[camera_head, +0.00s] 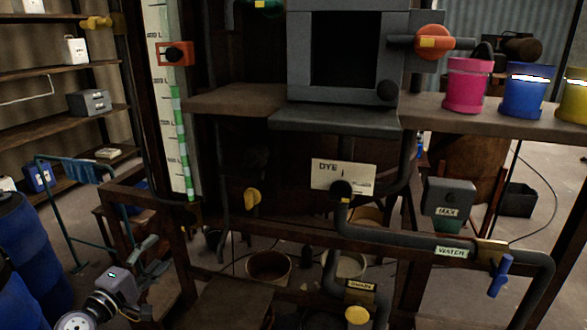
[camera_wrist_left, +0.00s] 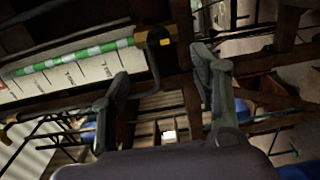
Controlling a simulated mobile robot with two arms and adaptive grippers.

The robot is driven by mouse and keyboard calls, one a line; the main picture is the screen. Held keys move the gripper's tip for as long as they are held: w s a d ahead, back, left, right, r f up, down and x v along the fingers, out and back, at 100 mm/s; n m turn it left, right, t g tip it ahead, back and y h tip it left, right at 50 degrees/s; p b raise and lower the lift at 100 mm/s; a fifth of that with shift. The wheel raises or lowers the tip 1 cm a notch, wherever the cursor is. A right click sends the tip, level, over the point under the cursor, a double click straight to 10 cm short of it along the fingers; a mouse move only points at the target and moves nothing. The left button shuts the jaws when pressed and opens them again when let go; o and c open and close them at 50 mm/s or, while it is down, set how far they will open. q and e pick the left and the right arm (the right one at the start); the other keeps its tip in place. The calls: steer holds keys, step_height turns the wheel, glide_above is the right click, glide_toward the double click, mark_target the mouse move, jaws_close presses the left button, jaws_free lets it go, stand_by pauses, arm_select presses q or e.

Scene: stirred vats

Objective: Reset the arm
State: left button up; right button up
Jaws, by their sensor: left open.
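My left arm comes in at the lower left of the head view. My left gripper (camera_head: 158,255) is open and empty, in front of the brown frame below the level gauge. In the left wrist view its two dark fingers (camera_wrist_left: 163,70) stand wide apart with nothing between them. The gauge, with its green and white striped column, runs across the upper left of that view. I cannot tell whether the fingers touch the frame. My right gripper is in neither view.
A yellow valve handle (camera_head: 252,199) sits right of the gripper. The striped level gauge (camera_head: 180,150) stands behind it. A blue-handled water valve (camera_head: 499,276) is at the lower right. Blue drums (camera_head: 30,245) stand at the left. Pink (camera_head: 466,86) and blue (camera_head: 526,92) cups sit on the shelf.

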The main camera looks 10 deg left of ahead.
arm_select(q)
steer(key=s+d+f+m+g+h, duration=0.1)
steer(key=s+d+f+m+g, duration=0.35)
steer(key=d+f, duration=0.35)
steer(key=s+d+f+m+g+h, duration=0.1)
steer(key=s+d+f+m+g, duration=0.3)
steer(key=s+d+f+m, duration=0.4)
steer(key=s+d+f+m+g+y, duration=0.2)
steer(key=s+d+m+g, duration=0.15)
steer(key=s, duration=0.55)
steer(key=s+d+f+m+g+y, duration=0.1)
steer(key=s+d+f+m+g, duration=0.2)
steer(key=s, duration=0.6)
step_height(320, 180, down, 30)
steer(key=s+b, duration=0.2)
steer(key=b, duration=0.1)
steer(key=s+a+f+g+b, duration=0.2)
steer(key=s+f, duration=1.4)
steer(key=shift+s+f+y, duration=0.15)
steer(key=shift+f+y, duration=0.05)
steer(key=shift+y, duration=0.1)
